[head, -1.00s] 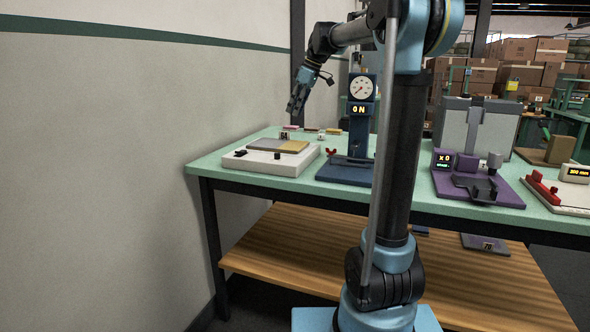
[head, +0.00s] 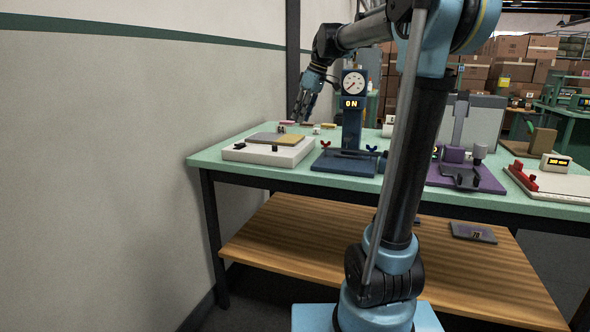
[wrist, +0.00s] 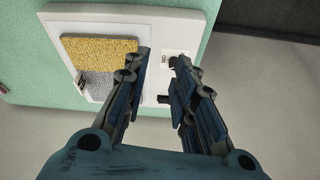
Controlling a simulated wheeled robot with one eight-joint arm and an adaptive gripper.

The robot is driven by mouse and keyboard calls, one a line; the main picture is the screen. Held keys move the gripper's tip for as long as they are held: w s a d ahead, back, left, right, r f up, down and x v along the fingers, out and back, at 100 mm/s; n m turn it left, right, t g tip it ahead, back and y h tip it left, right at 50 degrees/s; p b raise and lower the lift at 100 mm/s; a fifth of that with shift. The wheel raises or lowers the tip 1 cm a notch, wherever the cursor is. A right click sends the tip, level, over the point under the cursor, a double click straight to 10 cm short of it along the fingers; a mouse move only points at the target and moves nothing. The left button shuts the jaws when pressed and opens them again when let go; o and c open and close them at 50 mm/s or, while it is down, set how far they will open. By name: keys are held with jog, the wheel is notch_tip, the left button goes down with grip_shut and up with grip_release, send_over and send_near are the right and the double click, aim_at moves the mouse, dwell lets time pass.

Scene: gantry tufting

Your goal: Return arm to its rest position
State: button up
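My gripper (head: 301,108) hangs at the end of my raised arm, over the left part of the green table (head: 222,160) in the head view. In the wrist view my gripper (wrist: 162,60) has its two fingers spread, with nothing between them. Beyond the fingers lies a white box (wrist: 75,25) with a yellow pad (wrist: 97,50) and a grey pad. The same white box (head: 262,155) stands on the table in the head view, and the gripper is apart from it.
A blue gauge stand (head: 351,130) marked "ON" stands right of the white box. A purple fixture (head: 470,176) and a red-clamped white fixture (head: 555,185) stand farther right. A wall (head: 100,150) runs along the left. A wooden shelf (head: 330,260) lies below the tabletop.

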jog(key=s+d+f+m+h, duration=0.1)
jog(key=s+d+f+m, duration=0.3)
jog(key=s+f, duration=0.6)
jog(key=s+d+f+m+h, duration=0.1)
jog(key=s+d+f+m, duration=0.3)
jog(key=s+d+f, duration=0.3)
jog(key=s+d+f+m+h, duration=0.1)
jog(key=s+d+f+m, duration=0.3)
jog(key=s+f, duration=1)
jog(key=shift+s+d+t+h, duration=0.3)
jog(key=shift+s+d, duration=0.35)
jog(key=shift+s, duration=0.5)
jog(key=shift+w, duration=0.1)
jog(key=shift+w+f, duration=0.15)
jog(key=shift+w, duration=0.2)
jog(key=shift+s, duration=0.1)
